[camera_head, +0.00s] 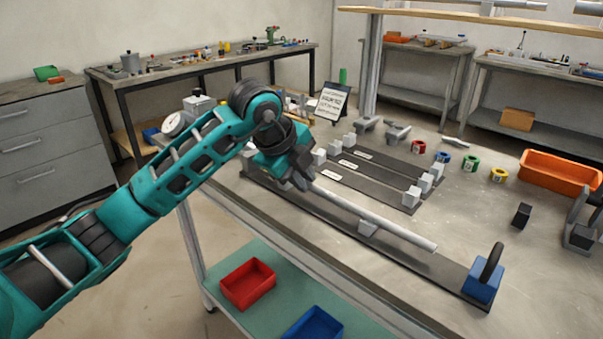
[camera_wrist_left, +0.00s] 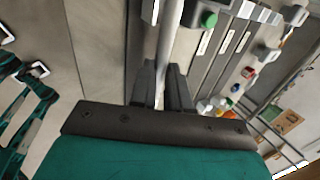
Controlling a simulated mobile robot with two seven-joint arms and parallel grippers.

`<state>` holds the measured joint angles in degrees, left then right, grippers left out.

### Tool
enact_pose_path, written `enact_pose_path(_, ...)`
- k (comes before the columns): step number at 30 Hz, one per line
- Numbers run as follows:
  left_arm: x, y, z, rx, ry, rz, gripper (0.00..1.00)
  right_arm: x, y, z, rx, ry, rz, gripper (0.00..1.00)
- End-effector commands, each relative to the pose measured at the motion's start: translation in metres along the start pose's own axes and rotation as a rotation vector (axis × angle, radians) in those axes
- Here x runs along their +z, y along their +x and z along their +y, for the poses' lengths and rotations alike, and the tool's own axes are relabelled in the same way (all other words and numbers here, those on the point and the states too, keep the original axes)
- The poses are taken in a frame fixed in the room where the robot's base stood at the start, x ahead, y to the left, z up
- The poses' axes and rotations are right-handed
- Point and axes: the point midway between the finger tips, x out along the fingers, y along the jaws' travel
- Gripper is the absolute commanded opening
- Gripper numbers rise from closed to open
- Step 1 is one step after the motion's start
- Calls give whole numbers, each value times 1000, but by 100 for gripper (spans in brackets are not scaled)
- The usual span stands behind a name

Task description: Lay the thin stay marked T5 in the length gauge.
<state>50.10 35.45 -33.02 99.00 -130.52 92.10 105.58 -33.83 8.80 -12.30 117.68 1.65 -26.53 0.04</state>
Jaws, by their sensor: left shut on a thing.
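My left gripper (camera_head: 302,181) is shut on a long thin grey stay (camera_head: 385,222). I cannot tell whether the stay touches the grey block. No T5 mark is readable. In the left wrist view the stay (camera_wrist_left: 169,40) runs up from between the fingers of my left gripper (camera_wrist_left: 162,88). My right gripper is not in view.
Shorter dark plates (camera_head: 378,185) with grey end blocks lie behind the rail. Several coloured rings (camera_head: 471,164), an orange bin (camera_head: 560,176) and a small black block (camera_head: 521,216) stand farther right. A red bin (camera_head: 248,284) sits on the lower shelf.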

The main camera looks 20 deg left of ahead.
Motion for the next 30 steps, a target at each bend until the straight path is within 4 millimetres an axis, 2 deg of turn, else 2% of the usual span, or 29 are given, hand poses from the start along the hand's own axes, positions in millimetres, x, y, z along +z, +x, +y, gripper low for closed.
enact_pose_path(9, 0, 2, 1, -1, 0, -1, 0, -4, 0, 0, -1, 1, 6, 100)
enact_pose_path(10, 0, 2, 1, -1, 0, -1, 17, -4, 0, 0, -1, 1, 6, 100)
enact_pose_path(19, 0, 2, 1, -1, 0, -1, 46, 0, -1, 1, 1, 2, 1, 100)
enact_pose_path(26, 0, 2, 1, 1, 0, -1, 46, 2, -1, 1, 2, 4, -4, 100)
enact_pose_path(30, 1, -8, 0, -1, 0, -2, 46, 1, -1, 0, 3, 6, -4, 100)
